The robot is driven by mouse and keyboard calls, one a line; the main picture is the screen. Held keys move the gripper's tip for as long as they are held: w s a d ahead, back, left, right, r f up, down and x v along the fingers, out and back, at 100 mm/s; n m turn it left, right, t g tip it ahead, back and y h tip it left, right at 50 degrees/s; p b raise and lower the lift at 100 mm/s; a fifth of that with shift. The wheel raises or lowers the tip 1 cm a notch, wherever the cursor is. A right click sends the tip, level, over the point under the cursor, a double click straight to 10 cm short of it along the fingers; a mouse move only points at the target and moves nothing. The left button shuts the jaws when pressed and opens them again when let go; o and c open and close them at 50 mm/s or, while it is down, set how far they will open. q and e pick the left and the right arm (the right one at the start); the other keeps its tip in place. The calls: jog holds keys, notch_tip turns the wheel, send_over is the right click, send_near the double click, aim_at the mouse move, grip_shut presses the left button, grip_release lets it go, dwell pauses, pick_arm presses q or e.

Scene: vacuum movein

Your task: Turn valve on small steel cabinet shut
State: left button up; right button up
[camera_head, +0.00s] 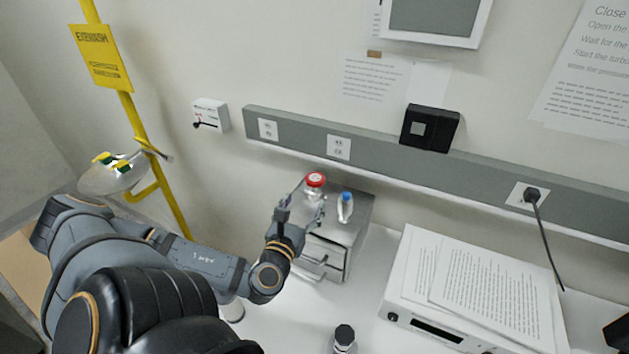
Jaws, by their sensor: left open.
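A small steel cabinet (352,232) with drawers in its front stands on the white bench against the wall. On its top is a clear-bodied piece with a round red top (316,179). I cannot tell from here whether this is the valve or a capped jar. My left gripper (304,204) is open at the near side of this red-topped piece, its fingers spread close to it. The fingers partly hide the clear body, and contact cannot be made out. My right gripper is out of view.
A blue-capped bottle (345,207) stands on the cabinet just right of the red-topped piece. A black-capped bottle (344,338) stands nearer on the bench. A white device (397,314) with papers lies at right. A yellow eyewash post (140,127) stands at left.

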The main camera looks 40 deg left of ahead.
aim_at(312, 186)
pick_arm(q)
jog(key=b+x, duration=0.4)
jog(key=x, duration=0.5)
jog(key=shift+w+a+f, duration=0.1)
jog(key=shift+w+f, duration=0.05)
jog(key=shift+w, duration=0.1)
jog(key=shift+w+a+r+b, duration=0.2)
jog(key=shift+w+b, duration=0.05)
jog(key=shift+b, duration=0.1)
jog(key=shift+c, duration=0.4)
